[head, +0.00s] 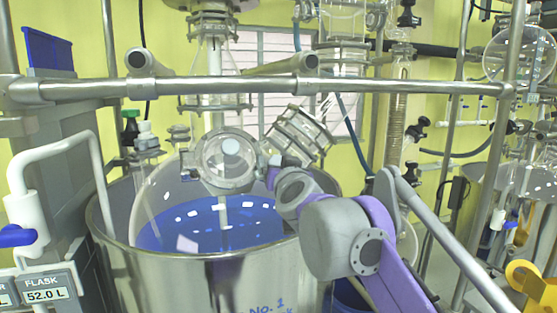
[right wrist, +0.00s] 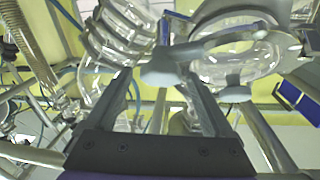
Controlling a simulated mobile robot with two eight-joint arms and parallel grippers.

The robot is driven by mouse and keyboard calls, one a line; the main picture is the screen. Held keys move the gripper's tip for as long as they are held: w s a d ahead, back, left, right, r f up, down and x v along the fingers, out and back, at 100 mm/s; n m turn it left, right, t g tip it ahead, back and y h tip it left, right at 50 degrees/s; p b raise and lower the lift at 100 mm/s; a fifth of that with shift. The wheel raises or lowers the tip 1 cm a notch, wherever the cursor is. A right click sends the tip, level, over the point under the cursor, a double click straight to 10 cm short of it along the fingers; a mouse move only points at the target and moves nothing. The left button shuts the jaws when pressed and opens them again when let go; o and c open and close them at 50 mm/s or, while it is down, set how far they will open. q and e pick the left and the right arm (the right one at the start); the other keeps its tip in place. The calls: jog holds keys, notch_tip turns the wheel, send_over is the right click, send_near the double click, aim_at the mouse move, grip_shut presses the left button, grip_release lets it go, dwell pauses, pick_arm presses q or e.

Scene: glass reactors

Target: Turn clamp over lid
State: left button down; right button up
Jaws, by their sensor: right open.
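The round glass lid (head: 222,155) sits on a port at the top of the reactor vessel, with a grey clamp ring (head: 228,186) at its rim. My right gripper (head: 270,163) is close to the lid's right side in the head view, small and partly hidden by my wrist. In the right wrist view its two fingers (right wrist: 158,78) are apart. A pale grey clamp part (right wrist: 163,68) shows between and just beyond the fingertips, with a bar across the glass lid (right wrist: 235,58). I cannot tell whether the fingers touch it. My left gripper is not in view.
The glass vessel with blue liquid (head: 215,222) stands inside a steel jacket (head: 190,270). A second angled glass port (head: 298,135) is close to the gripper's right. A horizontal steel rail (head: 400,87) crosses in front, above the lid. A display box (head: 48,293) is at lower left.

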jog(key=shift+w, duration=0.3)
jog(key=shift+a, duration=0.1)
